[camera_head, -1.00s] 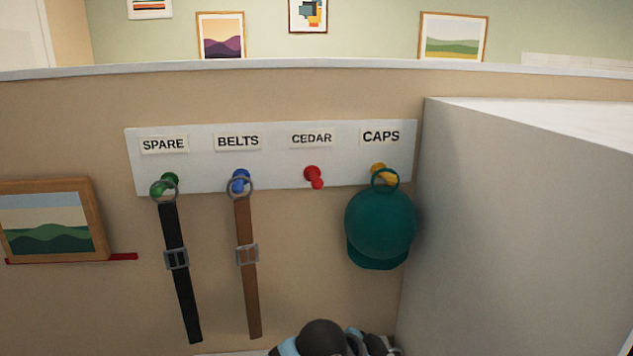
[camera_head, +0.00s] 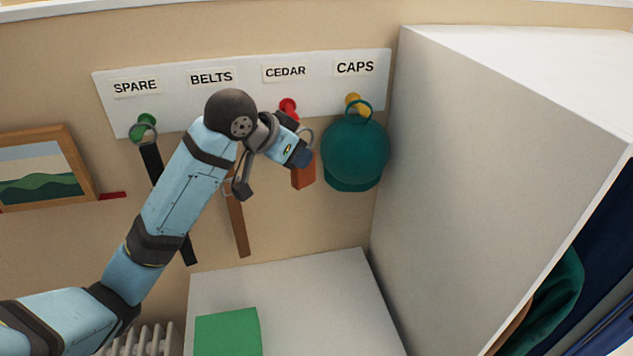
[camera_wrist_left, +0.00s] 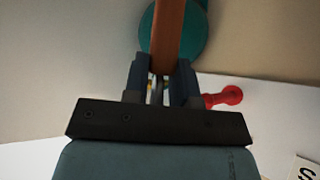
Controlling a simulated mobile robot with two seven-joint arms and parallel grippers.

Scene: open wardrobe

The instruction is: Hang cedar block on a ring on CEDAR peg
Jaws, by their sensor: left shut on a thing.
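The orange-brown cedar block (camera_head: 303,179) hangs below my left gripper (camera_head: 300,156), with part of its grey ring (camera_head: 307,136) showing at the fingers. The wrist view shows the block (camera_wrist_left: 168,30) beyond the fingers of my left gripper (camera_wrist_left: 159,88), which are shut on its ring. The red CEDAR peg (camera_head: 288,104) is just above and left of the ring, partly hidden by my wrist. In the wrist view the peg (camera_wrist_left: 224,97) stands beside the right finger, outside the grip. The ring appears beside the peg, not around it. My right gripper is out of view.
The teal cap (camera_head: 354,152) hangs close right on the yellow CAPS peg (camera_head: 353,102). A black belt hangs on the green SPARE peg; a brown belt (camera_head: 237,225) hangs behind my arm. A white cabinet side (camera_head: 480,150) stands right. A white surface with a green box (camera_head: 228,332) lies below.

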